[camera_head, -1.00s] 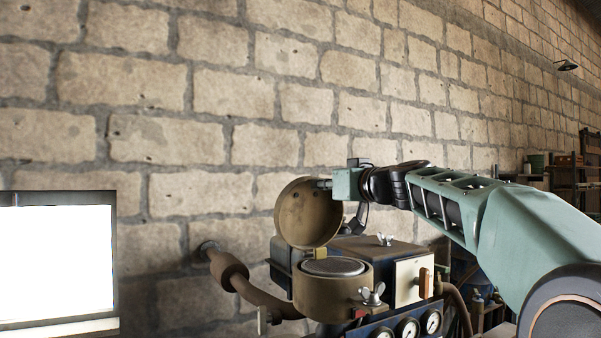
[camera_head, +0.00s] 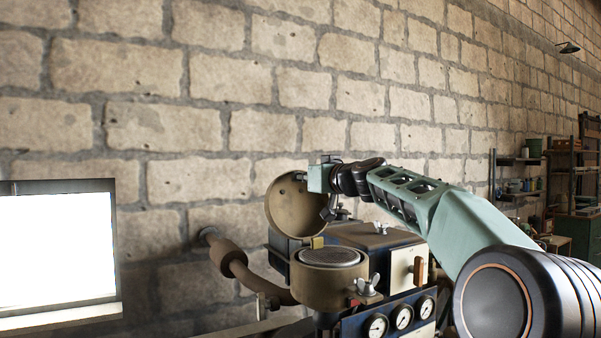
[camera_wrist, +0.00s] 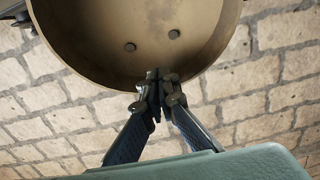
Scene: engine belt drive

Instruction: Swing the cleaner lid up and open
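The cleaner lid (camera_head: 284,212) is a round, tan, dished cover standing raised on edge behind the cleaner bowl (camera_head: 327,284), its hollow inside facing the head camera. The bowl is open and shows a round mesh top (camera_head: 329,257). My gripper (camera_head: 301,178) is at the lid's upper right rim. In the wrist view the lid (camera_wrist: 125,35) fills the top, with two dark holes inside. My gripper's fingertips (camera_wrist: 156,88) are together there, overlapping the lid's inner face near its rim. No part of the lid shows between them; whether they touch it is unclear.
A wing nut (camera_head: 367,285) is on the bowl's front right. Behind are a box with another wing nut (camera_head: 381,228) and a pale panel; gauges (camera_head: 402,317) sit below. A brown pipe (camera_head: 233,262) runs left to the brick wall.

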